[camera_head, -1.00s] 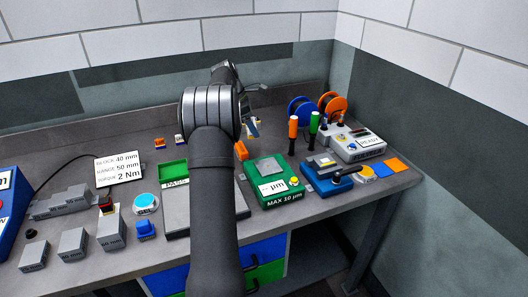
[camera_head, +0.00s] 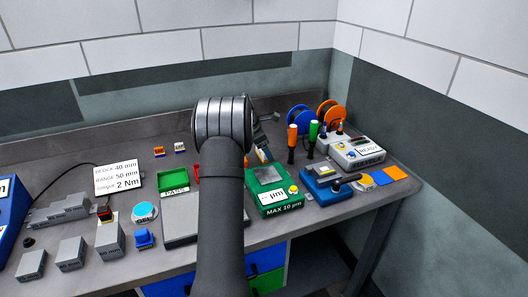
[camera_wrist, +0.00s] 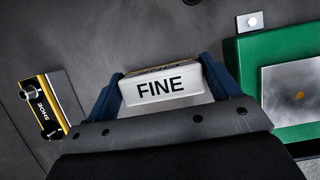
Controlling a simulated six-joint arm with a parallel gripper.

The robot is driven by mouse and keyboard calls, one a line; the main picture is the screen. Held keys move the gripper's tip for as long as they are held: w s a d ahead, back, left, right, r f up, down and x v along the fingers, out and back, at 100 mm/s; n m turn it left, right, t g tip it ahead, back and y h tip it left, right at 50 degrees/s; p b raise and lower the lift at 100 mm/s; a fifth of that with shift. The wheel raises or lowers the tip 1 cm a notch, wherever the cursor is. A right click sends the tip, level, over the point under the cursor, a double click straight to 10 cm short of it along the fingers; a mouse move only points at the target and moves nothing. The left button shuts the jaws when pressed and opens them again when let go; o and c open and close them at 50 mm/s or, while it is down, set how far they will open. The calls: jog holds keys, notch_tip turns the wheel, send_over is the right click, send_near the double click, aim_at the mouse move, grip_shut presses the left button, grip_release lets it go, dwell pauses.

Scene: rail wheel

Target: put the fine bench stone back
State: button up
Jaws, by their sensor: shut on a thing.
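The fine bench stone (camera_wrist: 168,88) is a pale block marked FINE, seen in the wrist view. My gripper (camera_wrist: 162,80) is shut on it, with a dark blue finger at each side. The stone's lower part is hidden behind the gripper body. In the head view, my gripper (camera_head: 262,154) shows only in part beside my arm, above the bench behind the green gauge box. A yellow-edged dark plate marked HONE (camera_wrist: 48,105) lies to the left in the wrist view, apart from the stone.
A green box with a grey plate (camera_wrist: 288,90) is close on the right in the wrist view. Orange and green-handled tools (camera_head: 292,140) stand to the right. A blue device (camera_head: 325,182), blocks (camera_head: 110,240) and a green PASS tray (camera_head: 174,180) occupy the bench.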

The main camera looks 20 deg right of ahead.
jog(key=shift+f, duration=0.5)
jog(key=shift+f, duration=0.15)
jog(key=o, duration=0.9)
jog(key=shift+o, duration=0.2)
jog(key=v, duration=1.2)
jog(key=x, duration=1.1)
jog(key=shift+d+f, duration=0.1)
jog(key=shift+w+d, duration=0.1)
jog(key=shift+r, duration=1.95)
